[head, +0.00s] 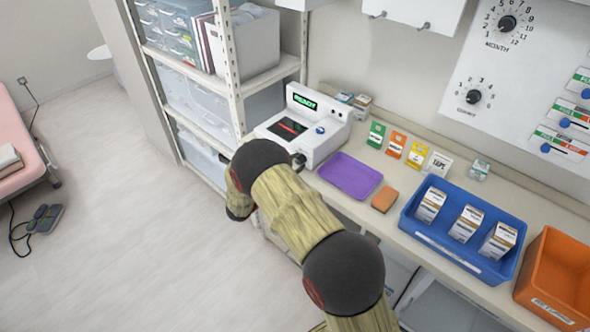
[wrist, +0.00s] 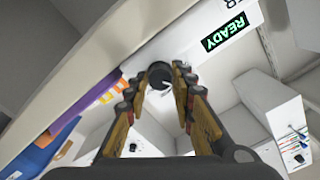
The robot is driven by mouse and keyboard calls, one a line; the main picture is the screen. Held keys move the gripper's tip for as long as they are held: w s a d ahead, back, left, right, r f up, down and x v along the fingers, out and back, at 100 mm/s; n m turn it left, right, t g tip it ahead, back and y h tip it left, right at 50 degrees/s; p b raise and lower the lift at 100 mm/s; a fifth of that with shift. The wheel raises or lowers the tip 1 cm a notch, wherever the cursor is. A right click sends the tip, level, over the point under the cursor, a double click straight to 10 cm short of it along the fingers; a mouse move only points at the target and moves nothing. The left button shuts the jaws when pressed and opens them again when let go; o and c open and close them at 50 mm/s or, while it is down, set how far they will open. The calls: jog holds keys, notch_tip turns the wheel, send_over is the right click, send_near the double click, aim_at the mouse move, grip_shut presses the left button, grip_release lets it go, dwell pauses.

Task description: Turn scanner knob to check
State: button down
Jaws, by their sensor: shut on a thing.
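The white scanner (head: 305,130) stands on the counter near the shelf, and its green display reads READY (head: 305,102); the display also shows in the wrist view (wrist: 225,33). In the wrist view the scanner's dark round knob (wrist: 159,73), with a pale mark on it, sits on the white front face. My gripper (wrist: 156,84) has one finger on each side of the knob and is shut on it. In the head view my arm hides most of the gripper, and the knob is hard to make out there.
A blue bin (head: 437,247) with white boxes and an orange bin (head: 553,285) stand further right. A shelf rack (head: 232,75) stands close on the left.

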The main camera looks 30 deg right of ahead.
jog(key=m+b, duration=0.6)
jog(key=shift+f, duration=0.15)
jog(key=m+b, duration=0.4)
jog(key=shift+m, duration=0.3)
jog(key=shift+b, duration=0.3)
jog(key=c, duration=1.5)
grip_release()
jog(key=shift+r, duration=0.2)
jog(key=v, duration=1.2)
